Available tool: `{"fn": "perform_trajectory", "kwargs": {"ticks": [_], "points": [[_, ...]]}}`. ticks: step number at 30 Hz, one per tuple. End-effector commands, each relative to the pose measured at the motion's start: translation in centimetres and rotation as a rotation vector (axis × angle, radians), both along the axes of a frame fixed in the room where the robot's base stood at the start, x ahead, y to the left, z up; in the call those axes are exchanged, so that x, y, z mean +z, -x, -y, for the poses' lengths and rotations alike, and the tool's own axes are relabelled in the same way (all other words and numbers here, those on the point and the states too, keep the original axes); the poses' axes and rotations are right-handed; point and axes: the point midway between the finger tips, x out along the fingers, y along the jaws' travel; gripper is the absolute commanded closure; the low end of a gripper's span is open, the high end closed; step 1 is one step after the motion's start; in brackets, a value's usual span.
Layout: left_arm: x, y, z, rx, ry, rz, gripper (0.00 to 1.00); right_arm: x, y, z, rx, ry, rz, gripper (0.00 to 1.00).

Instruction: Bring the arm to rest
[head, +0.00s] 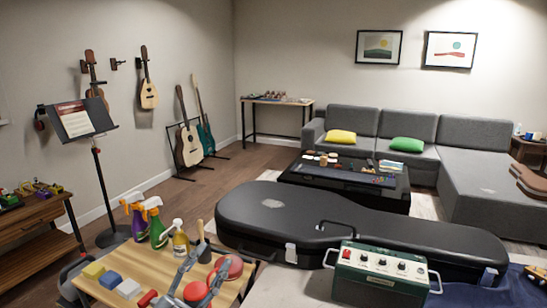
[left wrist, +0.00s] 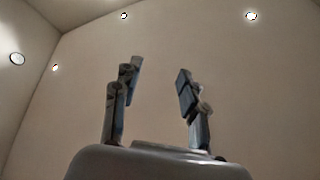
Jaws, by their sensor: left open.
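My left gripper (head: 212,257) shows at the bottom of the head view, in front of the wooden table. In the left wrist view its two grey fingers (left wrist: 160,70) stand apart with nothing between them. Behind them are only a bare wall and the ceiling, so the fingers point upward or level, away from the tabletop. My right gripper is not in view.
The wooden table (head: 133,262) holds spray bottles (head: 157,226), coloured blocks (head: 111,279) and red round items (head: 229,267). A black guitar case (head: 330,222) and a green amplifier box (head: 380,274) stand to the right. A music stand (head: 98,180) is at left.

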Motion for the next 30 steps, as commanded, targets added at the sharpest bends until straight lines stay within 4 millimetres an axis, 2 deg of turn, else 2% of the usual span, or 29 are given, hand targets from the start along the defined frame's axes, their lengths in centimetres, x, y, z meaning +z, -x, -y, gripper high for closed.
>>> {"fn": "perform_trajectory", "kwargs": {"ticks": [3,5,8,10,13,15,18,21,27,30], "points": [[-3.8,0.2,-4.8,0.226,0.146,-0.197,0.58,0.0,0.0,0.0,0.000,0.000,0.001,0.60],[-6.5,0.8,-7.0,0.331,0.197,-0.322,0.58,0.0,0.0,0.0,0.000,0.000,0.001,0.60],[-12.2,3.1,-9.8,0.481,0.247,-0.566,0.58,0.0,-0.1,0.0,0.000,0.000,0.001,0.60],[-16.3,5.7,-11.0,0.561,0.259,-0.755,0.58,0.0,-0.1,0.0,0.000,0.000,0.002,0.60],[-21.4,10.1,-11.5,0.627,0.248,-1.011,0.58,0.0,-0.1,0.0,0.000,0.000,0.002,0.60],[-23.9,13.0,-11.3,0.644,0.229,-1.160,0.58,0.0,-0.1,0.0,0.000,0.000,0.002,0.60],[-26.4,16.9,-10.7,0.644,0.198,-1.336,0.58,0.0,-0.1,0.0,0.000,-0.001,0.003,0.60],[-28.1,20.5,-9.9,0.628,0.163,-1.485,0.58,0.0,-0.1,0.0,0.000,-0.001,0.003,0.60],[-29.9,27.1,-8.2,0.562,0.091,-1.741,0.58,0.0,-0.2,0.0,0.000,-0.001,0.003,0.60],[-32.4,26.5,-8.1,0.563,0.080,-1.756,0.58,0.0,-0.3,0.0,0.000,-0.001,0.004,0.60]]}}
